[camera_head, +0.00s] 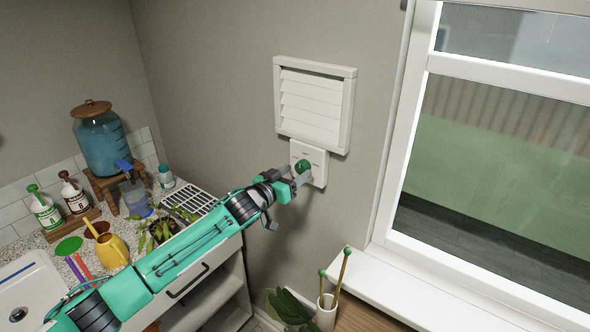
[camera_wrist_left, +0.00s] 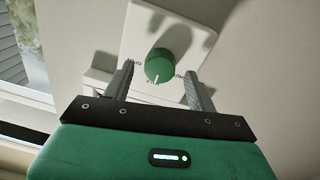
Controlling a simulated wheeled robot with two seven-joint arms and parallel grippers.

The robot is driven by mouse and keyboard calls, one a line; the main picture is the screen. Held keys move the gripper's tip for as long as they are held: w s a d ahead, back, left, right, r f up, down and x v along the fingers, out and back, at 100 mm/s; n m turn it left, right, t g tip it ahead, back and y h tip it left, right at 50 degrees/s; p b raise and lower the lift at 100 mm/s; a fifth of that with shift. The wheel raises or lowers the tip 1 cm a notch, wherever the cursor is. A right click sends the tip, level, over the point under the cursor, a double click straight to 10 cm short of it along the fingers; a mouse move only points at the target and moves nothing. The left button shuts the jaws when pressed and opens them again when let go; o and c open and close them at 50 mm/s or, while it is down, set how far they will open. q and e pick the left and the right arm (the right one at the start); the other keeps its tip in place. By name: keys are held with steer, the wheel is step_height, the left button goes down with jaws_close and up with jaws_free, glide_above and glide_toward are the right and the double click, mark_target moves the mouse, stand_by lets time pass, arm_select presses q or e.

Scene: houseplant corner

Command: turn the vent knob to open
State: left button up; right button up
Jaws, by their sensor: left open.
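The vent knob (camera_head: 302,166) is a round green dial on a white wall plate (camera_head: 318,157) just under the white louvred vent (camera_head: 312,100). In the left wrist view the knob (camera_wrist_left: 159,65) has a white pointer mark at its lower edge, with small lettering around it that is too small to read fully. My left gripper (camera_head: 294,177) is at the plate. In the wrist view its two fingers (camera_wrist_left: 160,85) are open, one on each side of the knob, with gaps showing between them and it. My right gripper is not in view.
A window (camera_head: 490,150) with a white sill (camera_head: 420,295) is on the right. A pot of green-tipped sticks (camera_head: 326,313) stands below. A counter with a water dispenser (camera_head: 102,140), pump bottles, a yellow watering can (camera_head: 112,250) and a plant lies left. The wall around the plate is clear.

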arm_select(q)
steer(key=shift+w+d, duration=0.3)
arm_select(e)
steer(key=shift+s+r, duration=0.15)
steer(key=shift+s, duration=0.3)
arm_select(q)
steer(key=c, duration=1)
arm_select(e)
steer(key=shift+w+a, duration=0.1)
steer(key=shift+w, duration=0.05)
